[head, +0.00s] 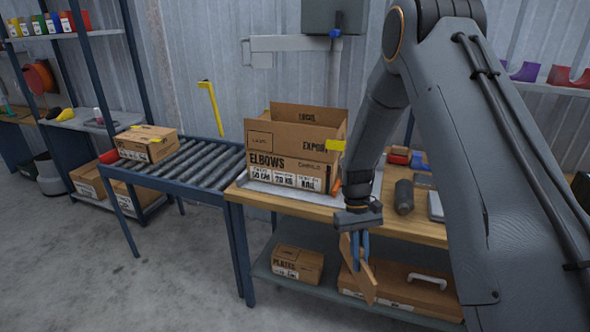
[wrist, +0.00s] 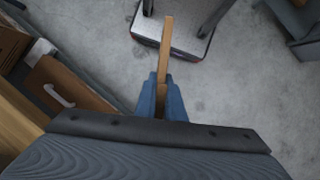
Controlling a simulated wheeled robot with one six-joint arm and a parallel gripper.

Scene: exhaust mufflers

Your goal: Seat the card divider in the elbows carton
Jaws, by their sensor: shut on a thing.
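The elbows carton (head: 285,163) stands on the workbench in the head view, with its top flaps raised. Its inside is hidden from this angle. My gripper (head: 356,256) is in front of the bench edge, to the right of and below the carton. Its blue fingers are shut on the card divider (head: 366,285), a thin brown sheet that hangs tilted below the bench top. In the wrist view, the divider (wrist: 167,37) shows edge-on between the fingers of my gripper (wrist: 162,84) and sticks out past them. The divider and the carton are apart.
The workbench (head: 416,232) holds a dark cylinder (head: 404,197) and small coloured items right of the carton. Its lower shelf bears a plates box (head: 297,265) and a brown case with a white handle (head: 405,289). A roller conveyor (head: 190,163) with a small carton (head: 147,144) stands left.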

